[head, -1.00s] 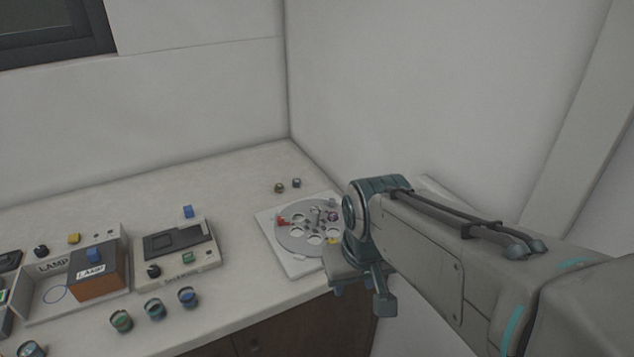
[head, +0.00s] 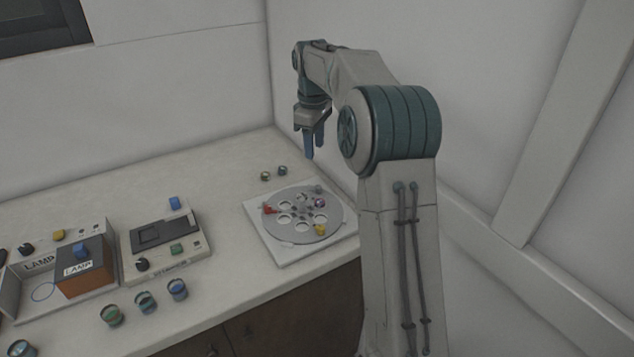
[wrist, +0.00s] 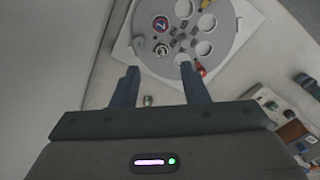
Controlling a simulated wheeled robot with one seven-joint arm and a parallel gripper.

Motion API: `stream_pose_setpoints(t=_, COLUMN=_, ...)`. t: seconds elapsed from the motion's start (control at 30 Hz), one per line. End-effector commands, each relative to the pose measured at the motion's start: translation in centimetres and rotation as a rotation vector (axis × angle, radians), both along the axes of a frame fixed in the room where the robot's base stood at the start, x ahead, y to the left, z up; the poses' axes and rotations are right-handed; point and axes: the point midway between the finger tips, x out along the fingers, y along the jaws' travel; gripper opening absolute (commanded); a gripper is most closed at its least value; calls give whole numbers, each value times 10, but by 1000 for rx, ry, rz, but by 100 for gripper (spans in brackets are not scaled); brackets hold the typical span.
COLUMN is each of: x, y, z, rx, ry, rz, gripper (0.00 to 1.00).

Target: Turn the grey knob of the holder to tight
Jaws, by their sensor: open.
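The holder is a round grey disc (head: 290,234) with several round holes on a white square plate (head: 288,258), near the counter's back right corner. A small grey knob (head: 317,189) stands at the disc's far rim, and it also seems to show in the wrist view (wrist: 139,41). A red lever (head: 268,210), a yellow piece (head: 321,230) and a purple-topped piece (head: 320,203) are on the disc. My gripper (head: 305,152) points down, open and empty, above and behind the disc. In the wrist view my gripper (wrist: 160,68) has its fingers apart, with the disc beyond them.
Two small cylinders (head: 282,171) stand behind the plate. To the left are a grey device with a dark screen (head: 160,234) and an orange-brown lamp box (head: 86,274). Several coloured-top cylinders (head: 145,302) stand near the front edge. Walls close off the back and right.

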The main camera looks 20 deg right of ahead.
Motion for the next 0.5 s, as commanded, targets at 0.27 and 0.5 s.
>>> stream_pose_setpoints(t=0.27, x=45, y=-22, z=-27, rx=22, ry=36, rz=129, gripper=41)
stream_pose_setpoints(t=0.5, x=50, y=-25, z=-40, rx=26, ry=42, rz=149, gripper=41)
